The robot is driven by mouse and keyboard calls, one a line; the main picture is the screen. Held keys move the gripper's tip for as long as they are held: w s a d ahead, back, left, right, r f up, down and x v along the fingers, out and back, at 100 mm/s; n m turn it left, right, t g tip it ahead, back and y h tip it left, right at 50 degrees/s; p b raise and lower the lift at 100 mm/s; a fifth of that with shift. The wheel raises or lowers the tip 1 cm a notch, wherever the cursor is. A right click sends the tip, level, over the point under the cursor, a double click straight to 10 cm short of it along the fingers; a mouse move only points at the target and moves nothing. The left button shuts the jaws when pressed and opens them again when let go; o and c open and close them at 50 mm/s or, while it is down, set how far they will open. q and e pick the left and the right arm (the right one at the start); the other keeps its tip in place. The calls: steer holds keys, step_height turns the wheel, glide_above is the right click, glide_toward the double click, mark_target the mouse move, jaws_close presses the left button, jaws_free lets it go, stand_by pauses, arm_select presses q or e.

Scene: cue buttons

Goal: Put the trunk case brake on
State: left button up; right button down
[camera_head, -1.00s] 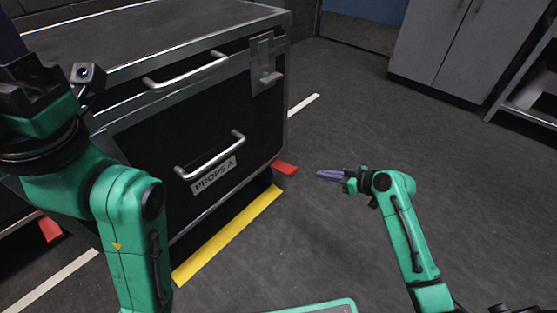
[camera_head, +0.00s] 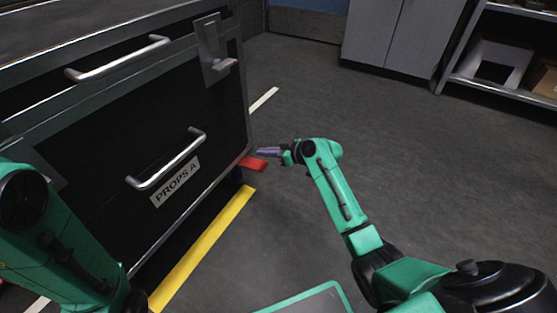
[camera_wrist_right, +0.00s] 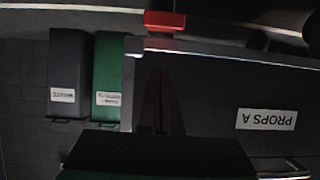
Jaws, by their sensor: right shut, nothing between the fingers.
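The black trunk case (camera_head: 95,140) with metal edges and a "PROPS A" label stands at the left in the head view. A red brake pedal (camera_head: 252,163) sticks out at its lower right corner, near the floor. It also shows at the top of the right wrist view (camera_wrist_right: 165,21), which looks upside down. My right gripper (camera_head: 262,152) is shut and empty, its purple fingertips just above and beside the pedal. I cannot tell whether they touch. In the wrist view its fingers (camera_wrist_right: 161,105) are dark. My left gripper is out of view.
A yellow floor strip (camera_head: 205,245) runs along the case front. Two handles and a latch (camera_head: 217,65) protrude from the case. A grey cabinet (camera_head: 390,40) and shelf (camera_head: 505,85) stand at the back. Floor to the right is clear.

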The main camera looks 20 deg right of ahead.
steer(key=b, duration=0.2)
glide_toward(252, 163)
steer(key=w+a, duration=0.2)
steer(key=shift+f, duration=0.2)
